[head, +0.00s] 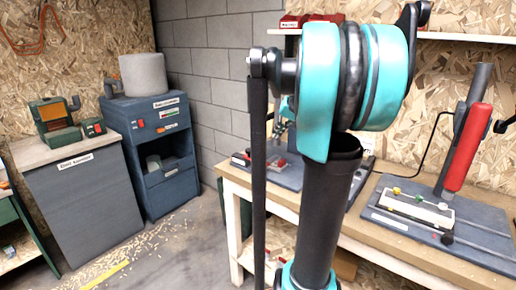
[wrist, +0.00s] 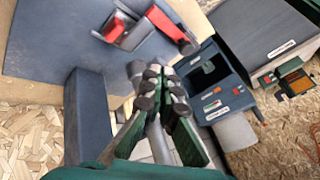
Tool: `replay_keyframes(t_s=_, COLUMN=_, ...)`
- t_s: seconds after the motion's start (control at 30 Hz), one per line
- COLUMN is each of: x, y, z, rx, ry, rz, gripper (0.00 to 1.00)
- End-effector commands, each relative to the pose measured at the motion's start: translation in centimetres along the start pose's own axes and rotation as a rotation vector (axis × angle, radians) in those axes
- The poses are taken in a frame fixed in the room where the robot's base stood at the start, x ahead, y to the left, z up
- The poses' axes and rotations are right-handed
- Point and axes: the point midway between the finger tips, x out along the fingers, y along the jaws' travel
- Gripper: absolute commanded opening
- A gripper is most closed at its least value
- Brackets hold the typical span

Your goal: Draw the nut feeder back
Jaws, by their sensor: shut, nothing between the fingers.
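I see no readable label naming the nut feeder, so I cannot tell for sure which thing it is. A red and grey fixture (wrist: 172,28) stands on a dark blue plate (wrist: 40,35) in the wrist view, beyond my fingertips. In the head view, the dark plate (head: 288,177) lies on the left end of the wooden bench, partly hidden by my arm. My gripper (wrist: 158,80) is shut and empty, with its dark fingertips together. It appears apart from the fixture. In the head view it is mostly hidden behind my arm.
A red-handled press (head: 468,147) on a dark base stands at the bench's right. At left are a blue cabinet (head: 150,128) with a grey cylinder (head: 143,74) on top, and a grey cabinet (head: 80,205) bearing a green machine (head: 54,117). The floor between has scattered shavings.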

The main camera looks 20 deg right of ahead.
Motion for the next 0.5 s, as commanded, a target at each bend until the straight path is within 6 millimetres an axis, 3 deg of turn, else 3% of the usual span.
replay_keyframes(t_s=0.23, x=1.6, y=0.0, z=0.0, rx=-0.001, ry=-0.001, rz=0.000, gripper=0.00)
replay_keyframes(t_s=0.5, x=6.7, y=-0.1, z=0.0, rx=-0.002, ry=-0.001, rz=-0.001, gripper=0.00)
